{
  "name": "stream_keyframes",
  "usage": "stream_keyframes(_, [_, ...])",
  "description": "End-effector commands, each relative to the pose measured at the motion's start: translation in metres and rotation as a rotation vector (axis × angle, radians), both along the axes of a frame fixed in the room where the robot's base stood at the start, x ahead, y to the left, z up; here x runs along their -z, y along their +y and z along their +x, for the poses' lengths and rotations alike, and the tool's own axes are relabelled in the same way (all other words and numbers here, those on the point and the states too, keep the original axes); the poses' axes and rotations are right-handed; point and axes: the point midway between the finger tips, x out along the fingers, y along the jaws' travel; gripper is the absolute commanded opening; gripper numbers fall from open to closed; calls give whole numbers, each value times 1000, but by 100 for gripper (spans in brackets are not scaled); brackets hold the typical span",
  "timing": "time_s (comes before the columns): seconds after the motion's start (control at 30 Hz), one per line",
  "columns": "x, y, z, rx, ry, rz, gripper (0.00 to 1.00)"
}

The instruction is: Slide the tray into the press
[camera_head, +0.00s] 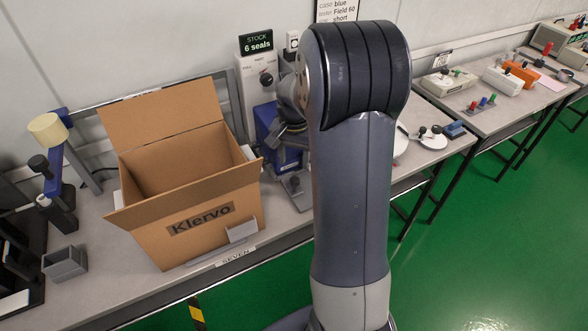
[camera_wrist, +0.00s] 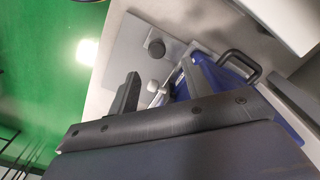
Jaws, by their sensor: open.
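The press, a white upright machine (camera_head: 256,80) with a dark knob and a blue lower body (camera_head: 267,125), stands behind my arm in the head view. Its blue body (camera_wrist: 208,82) with a dark handle also shows in the wrist view. A flat grey plate with a black knob (camera_head: 293,190), which looks like the tray, lies low in front of the press. The grey plate (camera_wrist: 135,40) is beyond my fingertips in the wrist view. My gripper (camera_wrist: 160,68) is open, with a small pale knob visible between its fingers. Contact cannot be told. My arm hides much of this area in the head view.
A small grey bin (camera_head: 65,263) and a blue stand with a cream roller (camera_head: 52,165) are farther left. Another bench (camera_head: 490,105) with testers is at right. Green floor is clear.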

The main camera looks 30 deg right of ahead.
Motion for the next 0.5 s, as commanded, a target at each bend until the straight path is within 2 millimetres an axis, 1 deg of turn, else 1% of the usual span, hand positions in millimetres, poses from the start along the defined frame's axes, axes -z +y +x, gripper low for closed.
stream_keyframes(0.03, [-11, 0, 0, 0, -3, -1, 47])
stream_keyframes(0.1, [-22, 0, 1, 0, -4, -1, 47])
stream_keyframes(0.2, [-32, 0, 0, 0, -1, 0, 47])
stream_keyframes(0.33, [-39, 0, 0, 0, 0, 0, 47])
stream_keyframes(0.5, [-40, 0, 0, 0, 1, 1, 47])
